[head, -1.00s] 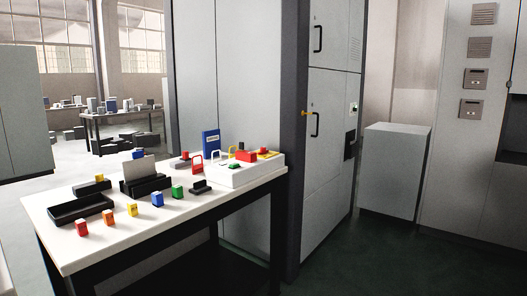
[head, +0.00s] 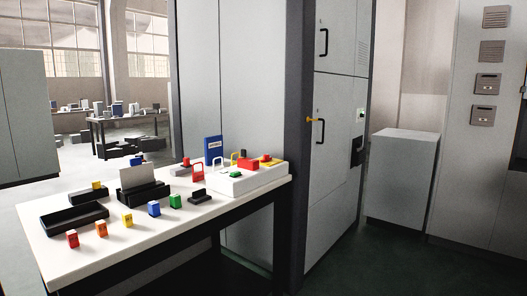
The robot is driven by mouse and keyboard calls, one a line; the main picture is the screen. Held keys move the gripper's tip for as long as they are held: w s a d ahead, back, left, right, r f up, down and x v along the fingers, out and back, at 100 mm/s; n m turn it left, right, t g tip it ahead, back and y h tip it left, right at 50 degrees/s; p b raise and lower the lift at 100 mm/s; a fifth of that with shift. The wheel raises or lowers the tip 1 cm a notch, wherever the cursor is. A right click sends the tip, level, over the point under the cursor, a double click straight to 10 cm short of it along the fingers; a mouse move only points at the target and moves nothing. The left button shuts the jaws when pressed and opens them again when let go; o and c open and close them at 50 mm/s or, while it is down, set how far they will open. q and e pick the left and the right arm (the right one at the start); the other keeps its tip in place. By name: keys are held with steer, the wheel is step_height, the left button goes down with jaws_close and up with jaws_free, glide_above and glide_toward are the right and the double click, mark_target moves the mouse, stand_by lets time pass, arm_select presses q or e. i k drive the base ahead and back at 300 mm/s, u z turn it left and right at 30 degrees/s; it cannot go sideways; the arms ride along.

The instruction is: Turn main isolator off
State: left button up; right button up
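A tall grey cabinet (head: 335,165) stands right of centre in the head view, with black handles on its doors. A small yellow handle (head: 312,120) sticks out at its left edge beside the lower door's black handle (head: 318,131). A small light plate (head: 360,115) and a black box (head: 357,151) are on the cabinet's right part. I cannot tell which of these is the main isolator. Neither of my grippers shows in the view.
A white table (head: 150,246) at left bears colored blocks, black trays, padlocks, a blue book (head: 213,150) and a white box (head: 246,182). A grey box (head: 403,178) stands right of the cabinet. Dark floor (head: 395,268) in front is clear.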

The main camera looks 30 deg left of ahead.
mark_target(266, 158)
steer(key=i, duration=3.2)
steer(key=u, duration=0.7)
